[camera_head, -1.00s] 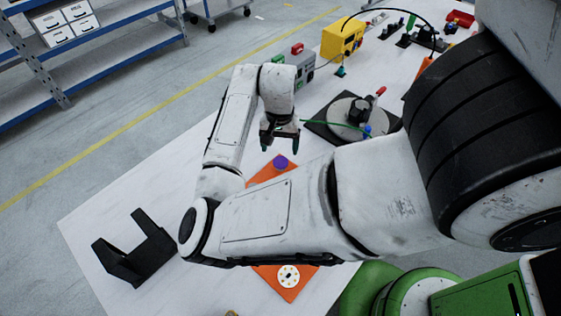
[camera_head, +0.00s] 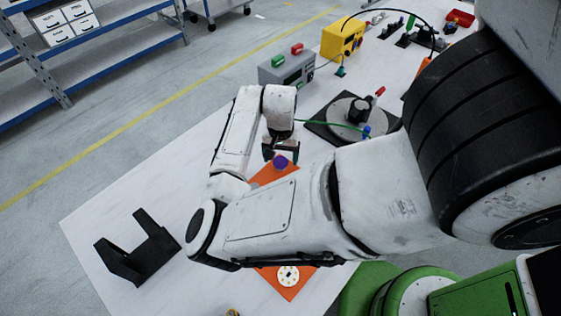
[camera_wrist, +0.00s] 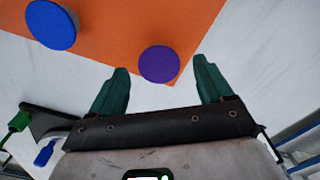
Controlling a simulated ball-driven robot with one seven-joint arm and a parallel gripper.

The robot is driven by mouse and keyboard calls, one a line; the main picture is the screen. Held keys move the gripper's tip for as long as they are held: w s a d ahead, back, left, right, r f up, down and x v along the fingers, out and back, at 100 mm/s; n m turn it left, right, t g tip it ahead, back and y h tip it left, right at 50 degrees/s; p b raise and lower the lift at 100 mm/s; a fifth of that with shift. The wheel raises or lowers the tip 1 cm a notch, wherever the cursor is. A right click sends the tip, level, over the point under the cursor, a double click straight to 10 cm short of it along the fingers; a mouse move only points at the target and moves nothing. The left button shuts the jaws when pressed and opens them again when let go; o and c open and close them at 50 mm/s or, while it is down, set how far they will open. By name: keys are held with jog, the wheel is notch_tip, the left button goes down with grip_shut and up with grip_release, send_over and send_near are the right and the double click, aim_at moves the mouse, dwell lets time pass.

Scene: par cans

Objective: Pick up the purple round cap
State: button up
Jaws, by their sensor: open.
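The purple round cap (camera_head: 280,162) sits on an orange board (camera_head: 262,178) on the white table. In the wrist view the cap (camera_wrist: 159,64) lies near a corner of the orange board (camera_wrist: 110,25), between the lines of my two green fingers and just ahead of their tips. My gripper (camera_wrist: 160,80) is open and empty, with one finger to each side of the cap. In the head view my gripper (camera_head: 281,153) is close to the cap, its fingertips partly hidden. I cannot tell its exact height above the cap.
A blue round cap (camera_wrist: 51,25) is on the same board, left of the purple one. A black turntable-like fixture (camera_head: 350,118) with a green cable stands to the right. A grey box (camera_head: 287,69) stands behind. A black bracket (camera_head: 138,248) is at the front left.

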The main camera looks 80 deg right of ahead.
jog(key=shift+f, duration=0.2)
dwell(0.3)
jog(key=c, duration=1.1)
